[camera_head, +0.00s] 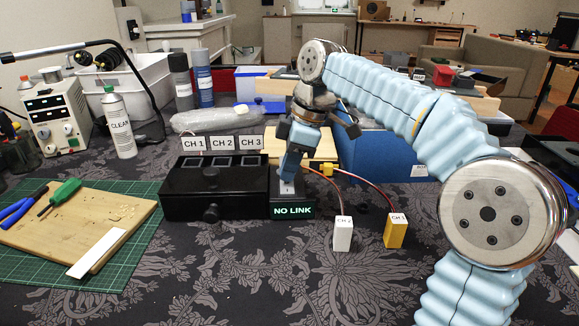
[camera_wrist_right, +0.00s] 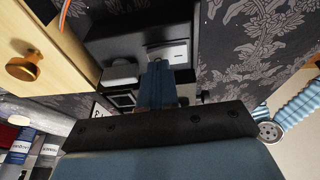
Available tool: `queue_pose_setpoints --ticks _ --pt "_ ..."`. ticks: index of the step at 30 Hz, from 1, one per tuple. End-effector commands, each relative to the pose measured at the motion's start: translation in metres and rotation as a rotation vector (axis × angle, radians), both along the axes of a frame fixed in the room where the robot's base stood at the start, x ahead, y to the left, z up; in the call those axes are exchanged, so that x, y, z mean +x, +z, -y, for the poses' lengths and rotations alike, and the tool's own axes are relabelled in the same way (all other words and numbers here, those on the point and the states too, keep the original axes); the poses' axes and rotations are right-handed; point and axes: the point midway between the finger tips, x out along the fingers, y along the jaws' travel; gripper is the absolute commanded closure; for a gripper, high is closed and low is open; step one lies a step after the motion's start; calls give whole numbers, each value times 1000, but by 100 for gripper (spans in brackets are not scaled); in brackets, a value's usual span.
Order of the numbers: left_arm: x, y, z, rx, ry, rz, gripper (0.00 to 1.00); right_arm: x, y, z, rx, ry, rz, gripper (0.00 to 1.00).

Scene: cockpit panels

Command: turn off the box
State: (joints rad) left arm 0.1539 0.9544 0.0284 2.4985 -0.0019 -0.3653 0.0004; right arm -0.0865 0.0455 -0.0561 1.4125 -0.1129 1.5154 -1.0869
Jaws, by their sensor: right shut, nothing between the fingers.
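The black box (camera_head: 213,195) stands on the patterned cloth near the middle, with CH 1, CH 2 and CH 3 signs above it and a round knob on its front. On its right is a smaller unit with a light switch plate (camera_head: 287,188) on top and a lit "NO LINK" display (camera_head: 292,211). My right gripper (camera_head: 290,175) is shut and empty, pointing down at the switch plate and partly covering it. In the right wrist view the fingertips (camera_wrist_right: 161,68) are close to the pale plate (camera_wrist_right: 172,53); I cannot tell whether they touch. My left gripper is not in view.
A white plug block (camera_head: 343,234) and a yellow one (camera_head: 395,231) stand on wires right of the display. A wooden board (camera_head: 75,228) with tools lies on a green mat at left. A blue box (camera_head: 380,155) stands behind my right arm. The front cloth is clear.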

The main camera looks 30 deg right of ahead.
Motion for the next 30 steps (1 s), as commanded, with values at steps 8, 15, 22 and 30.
queue_pose_setpoints --ticks 8,15,22,30 --pt "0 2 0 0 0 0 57 4 -9 2 0 0 -1 100" --pt "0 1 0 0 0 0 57 2 -9 1 -1 0 -3 100" --pt "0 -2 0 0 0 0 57 -7 -8 -4 -1 3 -5 100" --pt "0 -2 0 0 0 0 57 -10 -6 -6 0 1 -3 100"
